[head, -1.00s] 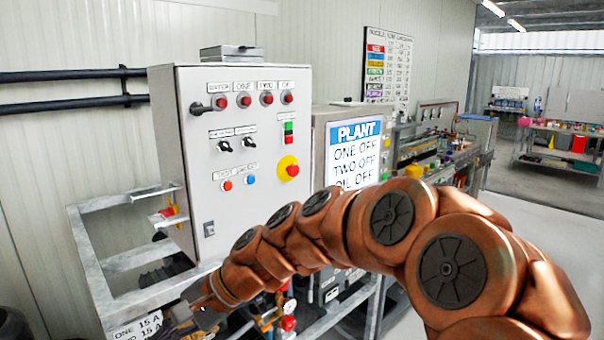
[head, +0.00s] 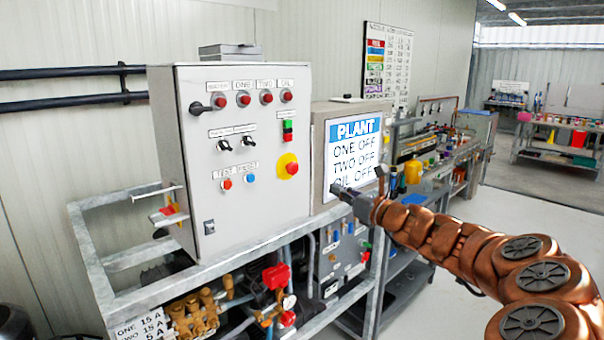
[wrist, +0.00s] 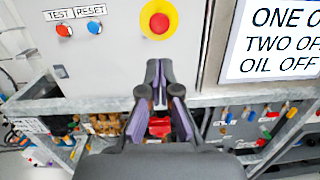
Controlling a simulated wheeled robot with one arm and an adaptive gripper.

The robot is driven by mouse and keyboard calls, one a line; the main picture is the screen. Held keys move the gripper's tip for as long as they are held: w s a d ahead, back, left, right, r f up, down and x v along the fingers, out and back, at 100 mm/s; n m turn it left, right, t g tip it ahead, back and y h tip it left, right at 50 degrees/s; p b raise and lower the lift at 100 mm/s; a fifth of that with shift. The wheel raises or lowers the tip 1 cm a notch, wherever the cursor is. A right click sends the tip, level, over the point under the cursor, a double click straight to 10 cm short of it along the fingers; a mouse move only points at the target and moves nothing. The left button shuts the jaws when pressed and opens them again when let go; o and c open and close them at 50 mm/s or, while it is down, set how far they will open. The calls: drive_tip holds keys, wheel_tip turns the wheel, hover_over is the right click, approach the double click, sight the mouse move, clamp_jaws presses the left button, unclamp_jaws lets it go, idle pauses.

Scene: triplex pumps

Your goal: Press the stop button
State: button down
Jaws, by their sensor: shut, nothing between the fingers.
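A red mushroom button on a yellow round plate (head: 289,167) sits on the front of the grey control cabinet (head: 225,190), at its lower right. Above it is a small switch with a green button (head: 288,124) over a red button (head: 288,137); its label is too small to read. My gripper (head: 340,191) is to the right of the cabinet, in front of the PLANT sign, shut and empty. In the wrist view the shut fingertips (wrist: 159,67) point up the picture, below the mushroom button (wrist: 159,19) and apart from it. The green and red switch is outside that view.
The cabinet also carries red lamps (head: 244,99), black selector knobs (head: 248,140) and TEST and RESET buttons (head: 226,184). The PLANT sign (head: 354,153) stands close right. A metal frame rail (head: 240,247) runs below. Open floor lies at the right.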

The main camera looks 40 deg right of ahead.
sight(295, 169)
drive_tip(key=w+p, duration=0.1)
drive_tip(key=w, duration=0.3)
drive_tip(key=w+p, duration=0.2)
drive_tip(key=w, duration=0.3)
drive_tip(key=w+r+p, duration=0.1)
drive_tip(key=w, duration=0.4)
drive_tip(key=shift+d, duration=0.35)
